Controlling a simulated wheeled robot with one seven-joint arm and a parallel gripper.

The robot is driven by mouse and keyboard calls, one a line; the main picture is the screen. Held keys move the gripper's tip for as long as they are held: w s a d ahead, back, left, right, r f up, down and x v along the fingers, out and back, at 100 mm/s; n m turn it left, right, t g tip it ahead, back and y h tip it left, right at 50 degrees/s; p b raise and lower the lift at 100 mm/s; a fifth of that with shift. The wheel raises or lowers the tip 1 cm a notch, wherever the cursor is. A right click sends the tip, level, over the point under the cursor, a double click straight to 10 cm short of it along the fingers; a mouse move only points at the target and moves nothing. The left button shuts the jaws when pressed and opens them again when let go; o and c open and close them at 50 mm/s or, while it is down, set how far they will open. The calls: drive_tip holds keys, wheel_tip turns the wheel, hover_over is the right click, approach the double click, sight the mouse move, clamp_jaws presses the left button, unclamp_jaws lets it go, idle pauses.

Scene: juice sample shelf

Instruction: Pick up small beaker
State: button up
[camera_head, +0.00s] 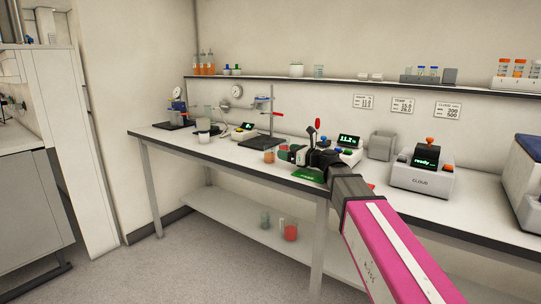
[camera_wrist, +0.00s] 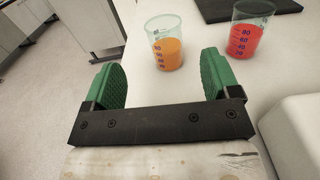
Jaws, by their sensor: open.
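A small clear beaker with orange liquid (camera_wrist: 167,52) stands upright on the bench, ahead of my gripper and roughly between the lines of its fingers. It also shows in the head view (camera_head: 269,157). A larger-looking beaker with red liquid (camera_wrist: 244,38) stands to its right, and part of it shows in the head view (camera_head: 283,153). My gripper (camera_wrist: 161,78) has green pads spread wide with nothing between them.
A dark stand base (camera_wrist: 243,8) lies behind the red beaker; the stand (camera_head: 268,120) rises behind the beakers. A light-coloured device (camera_head: 347,150) is close on the right. More beakers stand on the lower shelf (camera_head: 240,222).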

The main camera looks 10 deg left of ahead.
sight(274, 149)
drive_tip(key=x, duration=1)
drive_tip(key=shift+w+f, duration=0.25)
drive_tip(key=shift+d, duration=0.1)
drive_tip(key=c, duration=1.1)
